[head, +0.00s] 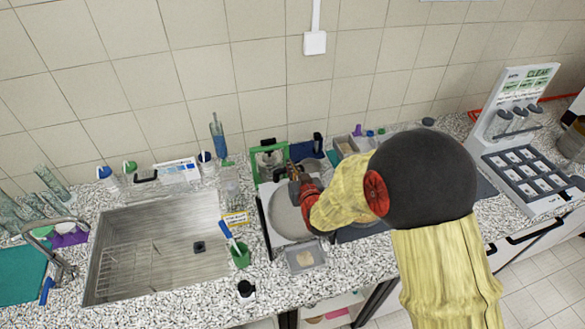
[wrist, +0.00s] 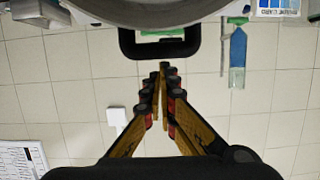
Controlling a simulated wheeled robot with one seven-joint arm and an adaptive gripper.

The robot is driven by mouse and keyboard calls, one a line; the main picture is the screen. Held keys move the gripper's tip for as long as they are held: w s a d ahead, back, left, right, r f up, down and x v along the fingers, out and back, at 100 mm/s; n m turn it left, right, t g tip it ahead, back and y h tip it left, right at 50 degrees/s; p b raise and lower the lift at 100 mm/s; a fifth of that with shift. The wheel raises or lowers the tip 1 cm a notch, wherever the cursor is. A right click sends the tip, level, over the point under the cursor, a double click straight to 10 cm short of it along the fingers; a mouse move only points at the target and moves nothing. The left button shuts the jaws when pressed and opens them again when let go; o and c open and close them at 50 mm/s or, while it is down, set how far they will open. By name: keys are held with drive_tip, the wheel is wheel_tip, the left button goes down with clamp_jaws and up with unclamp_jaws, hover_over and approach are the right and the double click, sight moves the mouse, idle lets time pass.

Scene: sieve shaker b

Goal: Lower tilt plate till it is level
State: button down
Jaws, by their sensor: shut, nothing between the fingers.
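The shaker unit, with a light, round, plate-like part (head: 289,218) that I take for the tilt plate, stands on the counter right of the sink. My arm covers its right side, and I cannot tell its tilt. In the wrist view a grey round rim (wrist: 190,14) crosses the top, with a black loop handle (wrist: 128,44) below it. My gripper (head: 292,172) is over the back part of the unit in the head view. In the wrist view my gripper (wrist: 163,72) is shut and empty, its fingertips just below the handle; contact is unclear.
A green frame (head: 256,167) stands behind the plate. A small grey tray (head: 305,257) is in front, and a green cup (head: 241,256) with a brush is at left. The steel sink (head: 150,282) lies further left. A blue bottle (head: 217,135) stands by the wall.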

drive_tip(key=shift+w, duration=0.1)
drive_tip(key=shift+w+a+f+g, duration=0.25)
drive_tip(key=shift+w+f+g, duration=0.3)
drive_tip(key=shift+w, duration=0.3)
drive_tip(key=w+a+f+g+b, duration=0.1)
drive_tip(key=w+f+b, duration=0.3)
drive_tip(key=f, duration=0.3)
drive_tip(key=w+a+f+g+h+b, duration=0.1)
drive_tip(key=w+f+g+b, duration=0.1)
drive_tip(key=w+f+b, duration=0.2)
drive_tip(key=shift+w+a+f+b, duration=0.35)
drive_tip(key=shift+w+f, duration=0.3)
drive_tip(key=shift+f, duration=0.95)
